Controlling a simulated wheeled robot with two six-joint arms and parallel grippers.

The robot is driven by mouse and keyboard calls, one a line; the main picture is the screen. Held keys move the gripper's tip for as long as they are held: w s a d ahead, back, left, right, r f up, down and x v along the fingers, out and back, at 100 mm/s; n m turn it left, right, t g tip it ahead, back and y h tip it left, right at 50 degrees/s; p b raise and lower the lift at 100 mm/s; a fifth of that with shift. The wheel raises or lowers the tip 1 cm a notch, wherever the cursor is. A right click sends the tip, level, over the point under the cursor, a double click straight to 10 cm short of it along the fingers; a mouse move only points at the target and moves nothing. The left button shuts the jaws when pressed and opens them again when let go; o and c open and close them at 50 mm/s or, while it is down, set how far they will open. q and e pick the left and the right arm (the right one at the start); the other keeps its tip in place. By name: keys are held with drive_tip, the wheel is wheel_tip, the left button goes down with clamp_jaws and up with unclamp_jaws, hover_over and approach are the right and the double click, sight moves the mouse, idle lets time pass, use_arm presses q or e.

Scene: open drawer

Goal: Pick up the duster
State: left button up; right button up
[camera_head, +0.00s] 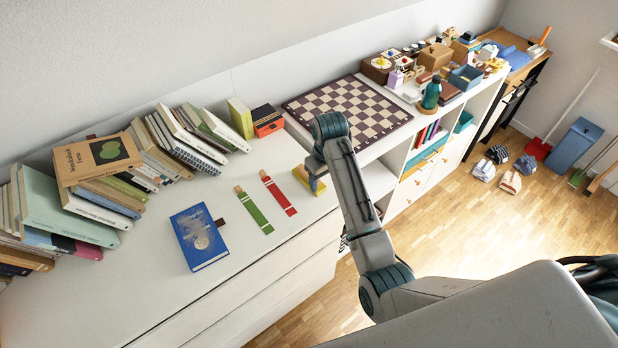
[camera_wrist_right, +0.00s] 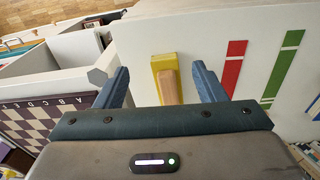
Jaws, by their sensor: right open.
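The duster, a yellow block with a light wooden grip, lies on the white cabinet top; in the right wrist view the duster (camera_wrist_right: 157,62) shows between my fingers. In the head view its yellow part (camera_head: 301,174) is partly hidden by my right arm. My right gripper (camera_wrist_right: 160,68) is open, with one blue finger on each side of the duster in the picture. The right gripper (camera_head: 315,178) in the head view is over the duster and mostly hidden by the wrist. I cannot tell the exact height gap. My left gripper is not in view.
A red strip (camera_head: 278,193) and a green strip (camera_head: 253,210) lie left of the duster, with a blue book (camera_head: 199,238) farther left. A checkered board (camera_head: 350,108) lies behind on the right. Rows of books (camera_head: 90,195) line the wall. The cabinet's front edge is close.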

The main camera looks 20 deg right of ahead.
drive_tip(key=shift+n+g, duration=0.3)
drive_tip(key=shift+n, duration=0.3)
drive_tip(key=w+a+r, duration=0.1)
drive_tip(key=w, duration=0.1)
drive_tip(key=w+a+r, duration=0.1)
drive_tip(key=w+r, duration=0.3)
drive_tip(key=shift+w+a, duration=0.3)
drive_tip(key=shift+a, duration=0.1)
wheel_tip(320, 180, down, 5)
drive_tip(key=shift+r+p, duration=0.2)
drive_tip(key=shift+p, duration=0.4)
drive_tip(key=shift+w+a+f+p, duration=0.15)
drive_tip(key=shift+f+p, duration=0.3)
drive_tip(key=shift+f, duration=0.95)
drive_tip(key=shift+w+a+f+p, duration=0.15)
drive_tip(key=shift+f+p, duration=0.25)
drive_tip(key=shift+f, duration=1)
drive_tip(key=shift+d, duration=0.1)
drive_tip(key=c, duration=1.1)
drive_tip(key=shift+r, duration=0.1)
